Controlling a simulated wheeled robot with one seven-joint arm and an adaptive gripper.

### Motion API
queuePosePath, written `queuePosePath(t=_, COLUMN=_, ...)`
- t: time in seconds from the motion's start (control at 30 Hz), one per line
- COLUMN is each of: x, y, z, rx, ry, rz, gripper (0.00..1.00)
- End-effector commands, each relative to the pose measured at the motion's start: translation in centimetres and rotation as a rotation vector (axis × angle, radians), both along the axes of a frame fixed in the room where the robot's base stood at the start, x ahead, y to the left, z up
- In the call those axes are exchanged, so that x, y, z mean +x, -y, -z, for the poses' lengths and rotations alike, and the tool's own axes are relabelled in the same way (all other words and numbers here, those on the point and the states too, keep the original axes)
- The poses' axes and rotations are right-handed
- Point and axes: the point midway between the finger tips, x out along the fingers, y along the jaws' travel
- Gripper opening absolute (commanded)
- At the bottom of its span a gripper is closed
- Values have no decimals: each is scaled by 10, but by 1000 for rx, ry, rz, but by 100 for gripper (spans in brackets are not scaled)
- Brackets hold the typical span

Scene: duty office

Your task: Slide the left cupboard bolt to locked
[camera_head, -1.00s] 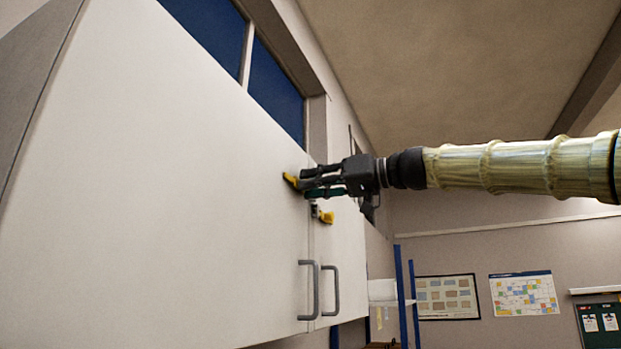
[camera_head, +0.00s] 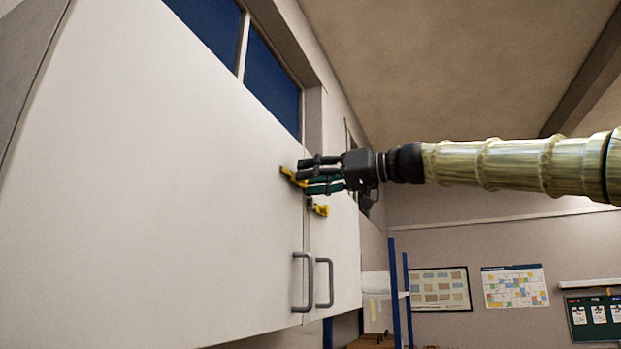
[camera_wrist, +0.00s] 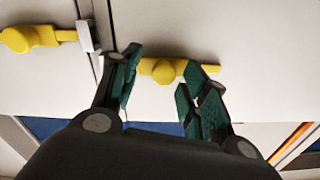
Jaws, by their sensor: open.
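The left cupboard bolt (camera_head: 289,174) is a yellow bar with a round knob high on the left white door. In the wrist view, which is turned over, this yellow bolt (camera_wrist: 163,71) lies between my open fingers. My gripper (camera_wrist: 168,64) has one dark green finger on each side of the knob; contact cannot be told. The left-hand finger hides the bolt's end towards the door seam. In the head view, my gripper (camera_head: 303,174) partly covers the bolt. A second yellow bolt (camera_head: 320,210) is on the right door, and it also shows in the wrist view (camera_wrist: 30,38).
A metal keeper (camera_wrist: 87,36) stands by the door seam, with the second bolt's bar reaching it. Two grey handles (camera_head: 303,283) are lower on the doors. A blue-framed shelf (camera_head: 396,290) stands beyond the cupboard. Room right of the doors is open.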

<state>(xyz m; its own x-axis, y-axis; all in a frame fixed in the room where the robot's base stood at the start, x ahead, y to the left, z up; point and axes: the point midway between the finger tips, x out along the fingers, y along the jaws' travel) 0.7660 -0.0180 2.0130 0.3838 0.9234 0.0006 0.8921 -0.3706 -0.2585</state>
Motion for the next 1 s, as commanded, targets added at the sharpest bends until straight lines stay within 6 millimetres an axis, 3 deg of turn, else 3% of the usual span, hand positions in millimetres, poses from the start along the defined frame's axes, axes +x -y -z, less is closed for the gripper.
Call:
queuePosePath(t=0.6, x=-36, y=92, z=0, rx=2, ry=1, rz=1, gripper=45)
queuePosePath(t=1.0, x=-42, y=106, z=1, rx=1, ry=-1, rz=0, gripper=45)
